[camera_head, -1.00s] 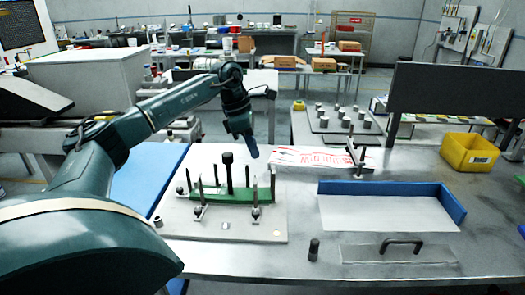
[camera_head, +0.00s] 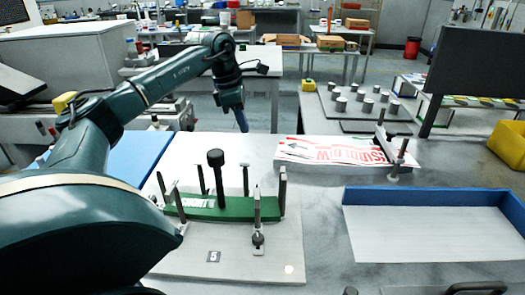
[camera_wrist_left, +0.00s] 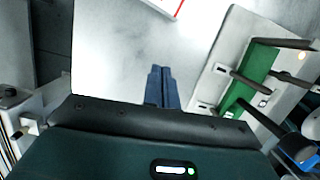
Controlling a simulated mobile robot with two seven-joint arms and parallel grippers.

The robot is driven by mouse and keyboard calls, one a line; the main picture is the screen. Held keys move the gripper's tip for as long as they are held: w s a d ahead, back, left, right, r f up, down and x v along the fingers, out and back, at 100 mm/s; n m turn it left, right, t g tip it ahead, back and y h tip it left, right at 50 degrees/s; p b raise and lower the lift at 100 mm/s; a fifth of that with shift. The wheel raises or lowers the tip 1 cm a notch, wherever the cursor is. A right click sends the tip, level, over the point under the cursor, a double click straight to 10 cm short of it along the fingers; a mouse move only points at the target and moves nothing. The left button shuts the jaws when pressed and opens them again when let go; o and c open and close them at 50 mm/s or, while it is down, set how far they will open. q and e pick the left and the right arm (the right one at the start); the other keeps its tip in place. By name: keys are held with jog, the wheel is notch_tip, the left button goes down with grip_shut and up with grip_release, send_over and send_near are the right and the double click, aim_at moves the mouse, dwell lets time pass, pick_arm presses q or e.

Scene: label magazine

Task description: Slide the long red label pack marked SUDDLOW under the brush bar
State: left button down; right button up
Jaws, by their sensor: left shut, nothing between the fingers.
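The long label pack (camera_head: 325,151), white with red lettering and a black arrow, lies flat at the back of the grey table. Its right part is at the brush bar (camera_head: 384,143), a dark bar with upright posts; the pack shows on both sides of it. My left gripper (camera_head: 242,121) is shut and empty, fingers pointing down, left of the pack's left end and apart from it. In the left wrist view its blue fingers (camera_wrist_left: 160,86) are together, and a red-edged corner of the pack (camera_wrist_left: 172,4) shows at the top. My right gripper is not in view.
A pale plate holds a green pack (camera_head: 232,211) among upright posts, in front of my left gripper. A blue-walled tray (camera_head: 430,196) stands at right, with a black handle (camera_head: 478,287) in front. A dark panel (camera_head: 478,68) rises behind at right, near a yellow bin (camera_head: 509,145).

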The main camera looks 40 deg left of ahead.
pick_arm(q)
jog(key=x, duration=0.9)
jog(key=shift+s+d, duration=0.1)
jog(key=shift+w+d+f+p, duration=0.15)
jog(key=shift+w+d+p, duration=0.2)
jog(key=shift+w+d, duration=0.25)
jog(key=shift+w+d+f+p, duration=0.2)
jog(key=shift+w+d+p, duration=0.1)
jog(key=shift+w+d, duration=0.55)
jog(key=shift+w, duration=0.05)
